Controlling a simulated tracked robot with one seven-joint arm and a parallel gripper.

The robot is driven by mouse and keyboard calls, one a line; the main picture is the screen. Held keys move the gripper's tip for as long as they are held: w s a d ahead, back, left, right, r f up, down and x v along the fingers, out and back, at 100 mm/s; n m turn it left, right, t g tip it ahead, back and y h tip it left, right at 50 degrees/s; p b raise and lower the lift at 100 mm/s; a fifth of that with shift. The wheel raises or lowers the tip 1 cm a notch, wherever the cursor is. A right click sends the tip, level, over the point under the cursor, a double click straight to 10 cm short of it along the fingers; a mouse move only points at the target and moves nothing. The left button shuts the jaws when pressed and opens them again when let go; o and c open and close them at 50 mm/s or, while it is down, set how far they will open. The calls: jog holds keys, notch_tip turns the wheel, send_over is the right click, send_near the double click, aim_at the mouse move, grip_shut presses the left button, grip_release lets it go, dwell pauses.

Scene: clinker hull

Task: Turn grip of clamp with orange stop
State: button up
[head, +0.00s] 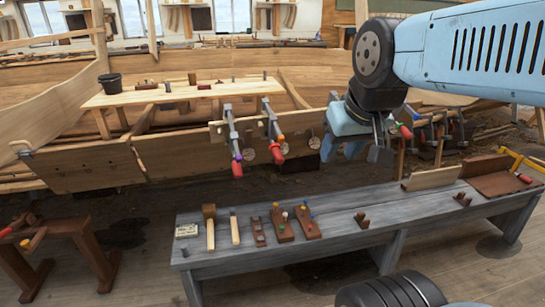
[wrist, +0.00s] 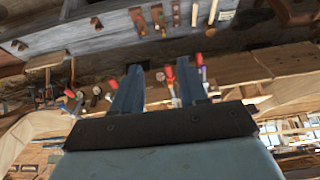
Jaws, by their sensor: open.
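Several bar clamps with red grips hang on the hull planking. In the head view, the clamp with the orange stop (head: 272,124) is right of a clamp with a purple stop (head: 233,140). Its red grip (head: 284,148) points down and toward me, with the small orange stop (head: 281,138) just above it. My gripper (head: 355,152) is right of this clamp, fingers open and apart from it. In the wrist view, my open gripper (wrist: 158,88) shows two blue fingers, with red grips beyond; which grip belongs to the orange stop is hard to tell there.
More clamps (head: 405,130) hang close behind and right of my gripper. A grey bench (head: 340,227) with mallets, planes and blocks stands in front of the hull. A plank (head: 180,92) with a black bucket (head: 110,84) lies above the clamps.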

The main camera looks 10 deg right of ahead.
jog(key=shift+o, duration=1.4)
jog(key=shift+w+d, duration=0.2)
jog(key=shift+w, duration=0.1)
jog(key=shift+o, duration=0.7)
jog(key=w+d+f+t+h, duration=0.1)
jog(key=w+f, duration=0.3)
jog(key=w, duration=1)
jog(key=shift+n+t, duration=0.3)
jog(key=shift+t, duration=0.3)
jog(key=w+f+n+t, duration=0.1)
jog(key=w+f, duration=0.3)
jog(key=w, duration=0.2)
jog(key=w+f+t, duration=0.2)
jog(key=w+f, duration=0.2)
jog(key=w, duration=0.3)
jog(key=t+y, duration=0.3)
send_near(281, 161)
notch_tip(281, 161, up, 5)
jog(key=s, duration=0.2)
notch_tip(281, 161, down, 9)
jog(key=m+t, duration=0.2)
jog(key=t, duration=0.2)
jog(key=shift+y, duration=0.3)
jog(key=w, duration=0.4)
jog(key=w+a, duration=0.1)
jog(key=w, duration=0.8)
jog(key=shift+w+a+r, duration=0.1)
jog(key=shift+w+a, duration=0.05)
jog(key=shift+a, duration=0.15)
